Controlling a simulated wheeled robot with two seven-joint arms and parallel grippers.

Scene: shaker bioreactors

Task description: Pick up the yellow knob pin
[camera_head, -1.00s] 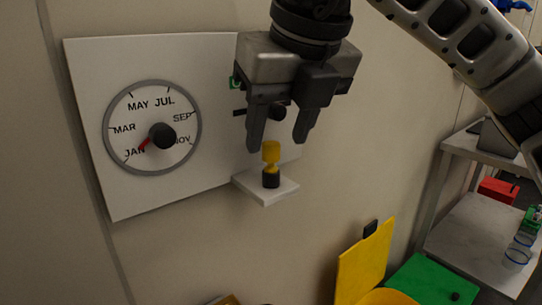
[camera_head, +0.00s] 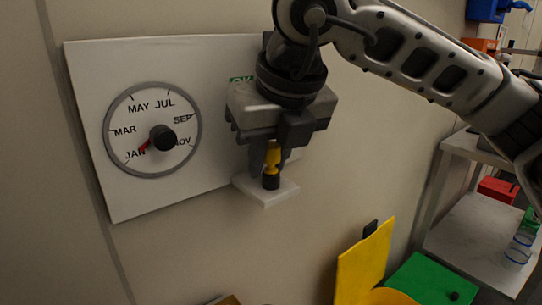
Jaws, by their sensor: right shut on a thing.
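The yellow knob pin (camera_head: 272,157) stands upright on a small white shelf (camera_head: 265,196) fixed to the wall panel. It has a yellow top and a black lower part. My right gripper (camera_head: 272,165) comes down from above, shut on the pin's yellow part, with a finger on each side. The black lower end shows below the fingers, at or just over the shelf; I cannot tell whether it touches. My left gripper does not show.
A white board (camera_head: 98,189) with a round month dial (camera_head: 125,140) and red pointer is left of the gripper. A yellow panel (camera_head: 363,266) and a green panel (camera_head: 430,278) lie below right. A grey shelf unit (camera_head: 468,222) stands at the right.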

